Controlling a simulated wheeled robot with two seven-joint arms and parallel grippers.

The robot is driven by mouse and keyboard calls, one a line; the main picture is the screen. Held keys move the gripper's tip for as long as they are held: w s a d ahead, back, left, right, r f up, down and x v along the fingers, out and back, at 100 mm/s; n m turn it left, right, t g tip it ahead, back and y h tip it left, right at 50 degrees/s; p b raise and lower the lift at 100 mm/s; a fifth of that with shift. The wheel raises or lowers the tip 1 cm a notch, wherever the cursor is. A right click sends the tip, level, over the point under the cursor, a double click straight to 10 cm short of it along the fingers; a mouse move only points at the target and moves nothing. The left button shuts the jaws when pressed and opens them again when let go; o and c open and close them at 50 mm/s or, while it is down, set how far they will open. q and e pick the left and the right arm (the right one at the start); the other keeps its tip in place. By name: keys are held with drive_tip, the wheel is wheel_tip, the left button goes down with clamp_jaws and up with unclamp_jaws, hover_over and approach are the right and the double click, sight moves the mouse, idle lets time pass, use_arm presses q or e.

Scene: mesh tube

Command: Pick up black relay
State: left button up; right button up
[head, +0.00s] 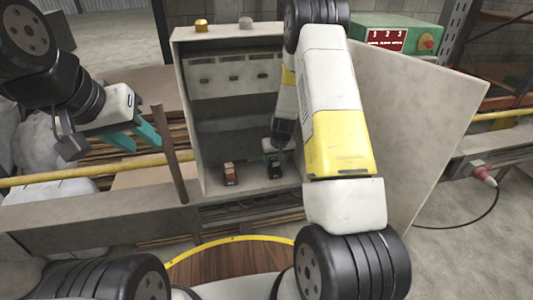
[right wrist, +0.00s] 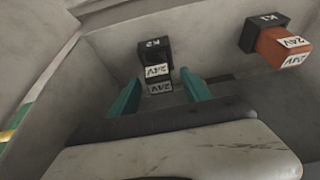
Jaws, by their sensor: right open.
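The black relay (head: 276,172) sits on the floor of the open grey cabinet, right of the orange relay. In the right wrist view, the black relay (right wrist: 156,62) has a K2 label and white 24V labels. My right gripper (right wrist: 160,78) is open, its teal fingers on either side of the relay's near end; I cannot tell whether they touch it. In the head view, my right gripper (head: 270,157) is partly hidden by my right arm. My left gripper (head: 147,148) is open and empty, outside the cabinet on the left.
The orange relay (head: 230,175), labelled K1, stands on the same cabinet floor. The cabinet (head: 187,110) has side walls close around my right gripper and an open door (head: 415,130) on the right. A green control box (head: 400,37) stands behind. A brown post (head: 170,155) stands near my left gripper.

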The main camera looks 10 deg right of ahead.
drive_tip(key=shift+w+f, duration=0.15)
drive_tip(key=shift+f, duration=0.15)
clamp_jaws()
drive_tip(key=shift+r, duration=0.1)
